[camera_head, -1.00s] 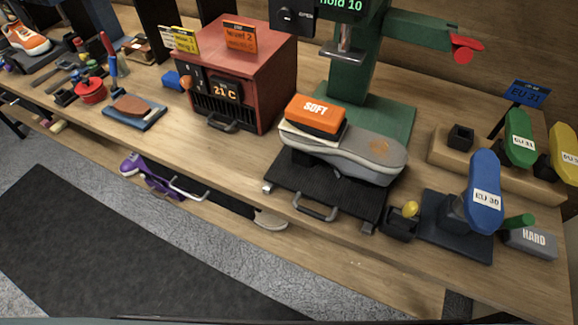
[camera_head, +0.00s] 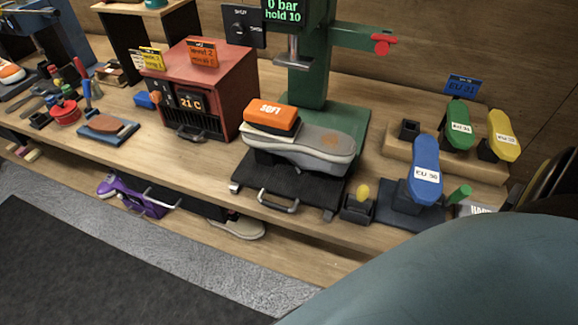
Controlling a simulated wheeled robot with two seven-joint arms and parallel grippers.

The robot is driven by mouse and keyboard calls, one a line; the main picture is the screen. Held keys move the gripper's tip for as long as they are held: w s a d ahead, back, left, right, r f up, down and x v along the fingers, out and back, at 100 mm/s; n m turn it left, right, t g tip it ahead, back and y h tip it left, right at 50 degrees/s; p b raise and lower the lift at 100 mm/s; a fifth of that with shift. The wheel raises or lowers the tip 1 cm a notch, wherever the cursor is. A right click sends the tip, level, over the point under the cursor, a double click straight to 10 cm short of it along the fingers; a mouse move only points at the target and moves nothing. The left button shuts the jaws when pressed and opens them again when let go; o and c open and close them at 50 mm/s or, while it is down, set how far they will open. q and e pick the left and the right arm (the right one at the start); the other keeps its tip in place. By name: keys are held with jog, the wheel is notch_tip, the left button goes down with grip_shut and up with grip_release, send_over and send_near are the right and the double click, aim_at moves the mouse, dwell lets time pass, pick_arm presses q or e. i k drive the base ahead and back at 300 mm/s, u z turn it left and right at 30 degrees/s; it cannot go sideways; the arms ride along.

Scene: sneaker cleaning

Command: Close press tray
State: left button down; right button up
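The press tray (camera_head: 258,182) is a black sliding plate with a metal handle (camera_head: 278,201) at its front edge. It sticks out in front of the green press (camera_head: 316,62). A grey sole or shoe form (camera_head: 310,152) lies on it, with an orange block marked SOFT (camera_head: 271,116) on top at its left end. The press head (camera_head: 293,72) is raised above and behind them. Neither of my grippers is in view. A large teal arm link of mine fills the lower right corner.
A red oven (camera_head: 212,88) stands left of the tray. Right of it are a small black holder with a yellow knob (camera_head: 362,193), a blue form marked EU 30 (camera_head: 427,170), and green (camera_head: 458,125) and yellow (camera_head: 503,135) forms. Bench in front of the oven is clear.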

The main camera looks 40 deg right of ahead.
aim_at(290, 160)
jog(key=k, duration=0.65)
jog(key=z, duration=1.15)
jog(key=i, duration=0.55)
jog(key=z, duration=0.05)
